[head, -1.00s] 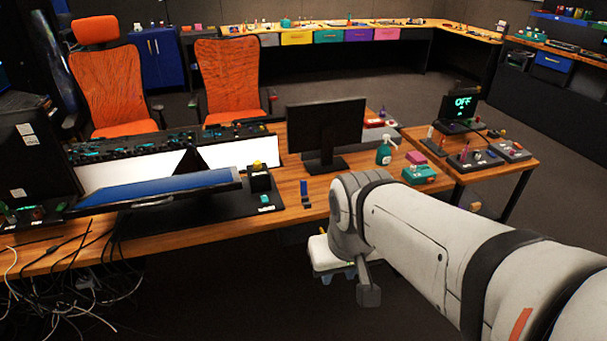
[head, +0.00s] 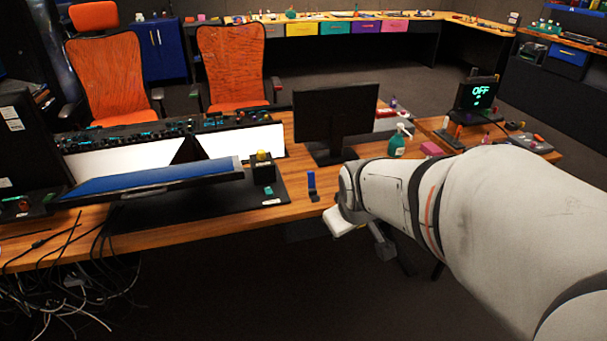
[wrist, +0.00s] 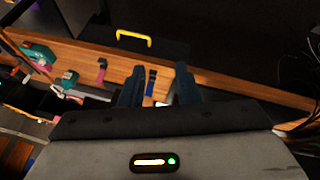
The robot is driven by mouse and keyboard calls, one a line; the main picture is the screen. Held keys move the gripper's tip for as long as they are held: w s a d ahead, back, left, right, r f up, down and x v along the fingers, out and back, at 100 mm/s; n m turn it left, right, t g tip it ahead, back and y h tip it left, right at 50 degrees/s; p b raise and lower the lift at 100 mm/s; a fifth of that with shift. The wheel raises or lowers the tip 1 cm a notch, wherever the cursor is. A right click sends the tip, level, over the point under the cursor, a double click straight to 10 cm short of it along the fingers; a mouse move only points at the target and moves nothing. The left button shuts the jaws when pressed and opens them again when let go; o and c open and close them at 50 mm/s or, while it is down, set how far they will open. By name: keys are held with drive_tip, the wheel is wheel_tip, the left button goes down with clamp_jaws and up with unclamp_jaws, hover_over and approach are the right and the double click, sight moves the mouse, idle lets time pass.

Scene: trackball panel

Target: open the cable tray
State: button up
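A yellow handle (wrist: 147,38) sits on a dark box front (wrist: 165,50) at the edge of the wooden desk in the wrist view; this looks like the cable tray. It looks closed, though its edges are hard to make out in the dark. In the head view only a dim dark shape shows under the desk edge, and the handle cannot be seen. My gripper (wrist: 158,82) has its two dark fingers apart with nothing held between them. The handle lies beyond the fingertips, slightly left, not touched.
The wooden desk (head: 235,222) carries a blue-screened display (head: 150,180), a black monitor (head: 337,122) and a green bottle (head: 397,143). Loose cables (head: 65,285) hang at the left. The floor before the desk is clear.

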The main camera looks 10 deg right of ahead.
drive_tip(key=w+d+f+n+t+y+b, duration=0.1)
drive_tip(key=w+d+f+n+t+b, duration=0.2)
drive_tip(key=w+d+f+n+b, duration=0.5)
drive_tip(key=w+d+f+n+t+b, duration=0.15)
drive_tip(key=w+f+t+b, duration=0.45)
drive_tip(key=f, duration=0.6)
drive_tip(key=w+d+f+n+t+y+b, duration=0.1)
drive_tip(key=w+d+f+n+b, duration=0.4)
drive_tip(key=f+b, duration=0.4)
drive_tip(key=shift+n, duration=0.35)
drive_tip(key=x, duration=0.4)
drive_tip(key=a+x, duration=0.1)
drive_tip(key=x, duration=0.2)
drive_tip(key=shift+f, duration=0.4)
drive_tip(key=shift+c, duration=0.2)
clamp_jaws()
